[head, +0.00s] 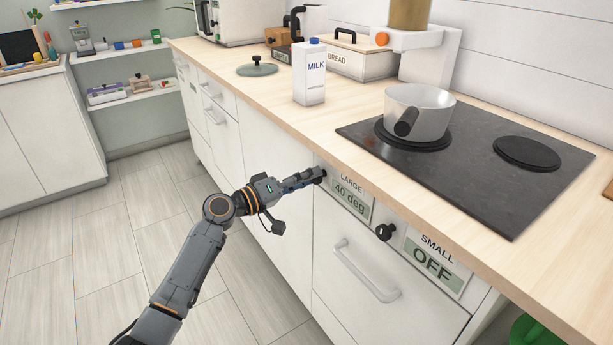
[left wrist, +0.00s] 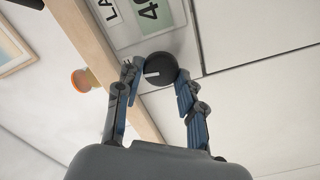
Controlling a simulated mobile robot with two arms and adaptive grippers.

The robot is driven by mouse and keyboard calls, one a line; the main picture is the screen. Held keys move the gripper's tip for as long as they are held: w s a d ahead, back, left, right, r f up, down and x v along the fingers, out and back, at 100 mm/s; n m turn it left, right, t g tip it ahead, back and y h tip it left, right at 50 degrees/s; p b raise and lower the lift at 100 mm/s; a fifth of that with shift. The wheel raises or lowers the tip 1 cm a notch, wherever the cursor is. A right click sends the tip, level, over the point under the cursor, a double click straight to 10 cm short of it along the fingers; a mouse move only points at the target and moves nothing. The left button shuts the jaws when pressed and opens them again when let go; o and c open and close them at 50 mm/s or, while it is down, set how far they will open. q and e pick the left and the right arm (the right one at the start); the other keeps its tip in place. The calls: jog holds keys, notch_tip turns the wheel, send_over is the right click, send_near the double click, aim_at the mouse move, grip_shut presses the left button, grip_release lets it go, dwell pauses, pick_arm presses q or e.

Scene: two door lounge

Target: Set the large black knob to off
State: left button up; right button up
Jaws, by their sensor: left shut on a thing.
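The large black knob (left wrist: 160,69) is on the white front panel below the counter edge. It shows a pale pointer line in the left wrist view. My left gripper (head: 318,176) reaches it from the left and mostly hides it in the head view. In the left wrist view the two fingers (left wrist: 156,76) are on either side of the knob, closed on it. The display beside it, labelled LARGE (head: 352,195), reads "40 deg". The small knob (head: 386,231) sits to the right, and its display (head: 433,262) reads "OFF". My right gripper is not in view.
A pot (head: 420,112) stands on the left plate of the black cooktop (head: 480,170). A milk carton (head: 309,75), a bread box (head: 360,60) and a lid (head: 257,69) are on the counter. A drawer handle (head: 366,272) sticks out below the knobs. The floor at left is clear.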

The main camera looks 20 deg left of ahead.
pick_arm(q)
jog(key=shift+n, duration=0.9)
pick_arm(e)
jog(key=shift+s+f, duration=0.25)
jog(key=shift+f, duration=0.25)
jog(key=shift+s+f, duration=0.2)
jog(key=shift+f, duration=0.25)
pick_arm(q)
jog(key=o, duration=1.1)
jog(key=shift+o, duration=0.2)
jog(key=shift+a, duration=0.1)
jog(key=v, duration=1.2)
